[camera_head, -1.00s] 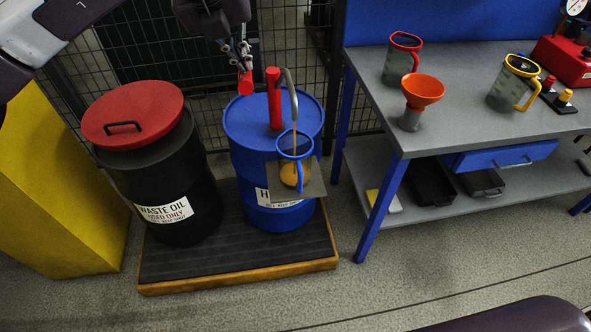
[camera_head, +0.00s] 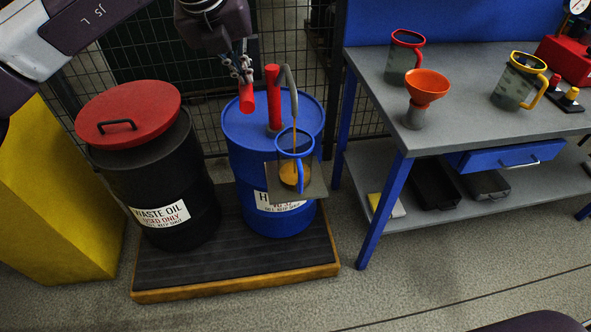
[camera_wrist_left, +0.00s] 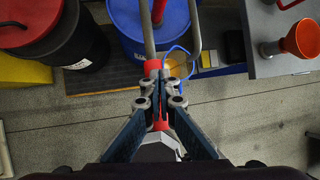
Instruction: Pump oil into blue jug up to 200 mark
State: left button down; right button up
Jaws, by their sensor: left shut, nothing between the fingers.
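The blue jug (camera_head: 283,146) stands on a small plate (camera_head: 316,188) in front of the blue drum (camera_head: 236,130). Amber oil (camera_head: 290,174) lies in its lower part. A thin amber stream runs from the curved grey spout (camera_head: 291,82) into it. The jug's marks are too small to read. The red pump handle (camera_head: 247,98) is left of the red pump column (camera_head: 273,100). My left gripper (camera_head: 245,76) is shut at the top of the handle, with nothing held between its fingers. In the left wrist view the fingertips (camera_wrist_left: 160,92) overlap the red handle (camera_wrist_left: 153,68). My right gripper is out of view.
A black waste oil drum (camera_head: 170,190) with a red lid stands left on the same pallet (camera_head: 235,285). The bench (camera_head: 455,100) at right bears a red-rimmed jug (camera_head: 402,65), an orange funnel (camera_head: 425,88) and a yellow-rimmed jug (camera_head: 513,85). A wire fence is behind.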

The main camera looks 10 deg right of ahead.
aim_at(242, 88)
pick_arm(q)
jog(key=shift+f+b, duration=0.8)
jog(key=shift+f, duration=0.3)
jog(key=shift+f+b, duration=1.1)
jog(key=shift+f, duration=0.15)
notch_tip(242, 88, up, 12)
jog(key=p, duration=0.6)
jog(key=shift+f+p, duration=0.2)
jog(key=shift+p, duration=0.2)
jog(key=shift+f, duration=0.1)
